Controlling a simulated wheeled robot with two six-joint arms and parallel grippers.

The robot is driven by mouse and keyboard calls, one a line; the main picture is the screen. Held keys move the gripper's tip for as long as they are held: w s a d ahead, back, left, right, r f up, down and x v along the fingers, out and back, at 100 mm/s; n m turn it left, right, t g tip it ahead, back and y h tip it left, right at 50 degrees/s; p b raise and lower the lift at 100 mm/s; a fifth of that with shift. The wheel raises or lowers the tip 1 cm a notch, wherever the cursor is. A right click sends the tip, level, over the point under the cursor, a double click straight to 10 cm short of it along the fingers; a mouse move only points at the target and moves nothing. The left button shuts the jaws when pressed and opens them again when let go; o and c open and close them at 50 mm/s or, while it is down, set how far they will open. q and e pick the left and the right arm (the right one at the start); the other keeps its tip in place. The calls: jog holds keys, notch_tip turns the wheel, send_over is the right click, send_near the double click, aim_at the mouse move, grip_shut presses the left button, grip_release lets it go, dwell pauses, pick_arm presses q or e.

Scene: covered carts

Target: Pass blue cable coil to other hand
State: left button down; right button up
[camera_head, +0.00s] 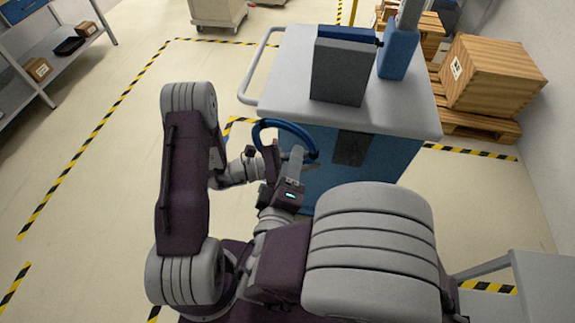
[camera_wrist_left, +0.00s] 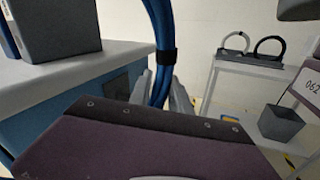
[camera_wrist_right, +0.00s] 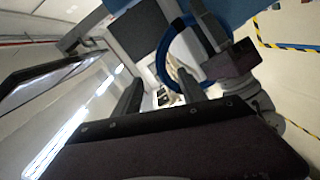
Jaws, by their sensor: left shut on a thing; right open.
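The blue cable coil (camera_head: 285,124) is a ring held in the air in front of the cart, in the head view. My left gripper (camera_head: 274,155) is shut on it at its left side. In the left wrist view the cable (camera_wrist_left: 160,35) runs between the left fingers, with a black band on it. My right gripper (camera_head: 296,156) is open close beside the coil, pointing at it. In the right wrist view the coil (camera_wrist_right: 163,50) shows ahead of and partly behind the right fingers (camera_wrist_right: 160,84). I cannot tell whether they touch it.
A blue cart with a grey top (camera_head: 290,60) stands directly ahead, carrying a grey box (camera_head: 340,72). A wooden crate (camera_head: 490,75) is at the right. A white shelf (camera_wrist_left: 260,72) holding other coils and a grey bin (camera_wrist_left: 281,122) shows in the left wrist view. Open floor lies left.

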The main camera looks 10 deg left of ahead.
aim_at(295, 135)
jog(key=w, duration=0.3)
jog(key=w+f, duration=0.1)
jog(key=w, duration=0.7)
jog(key=shift+w+a+f, duration=0.2)
jog(key=shift+a+f, duration=0.1)
jog(key=shift+f, duration=0.05)
grip_shut()
dwell(0.9)
pick_arm(q)
jog(key=c, duration=1.1)
grip_release()
pick_arm(e)
jog(key=shift+r, duration=0.1)
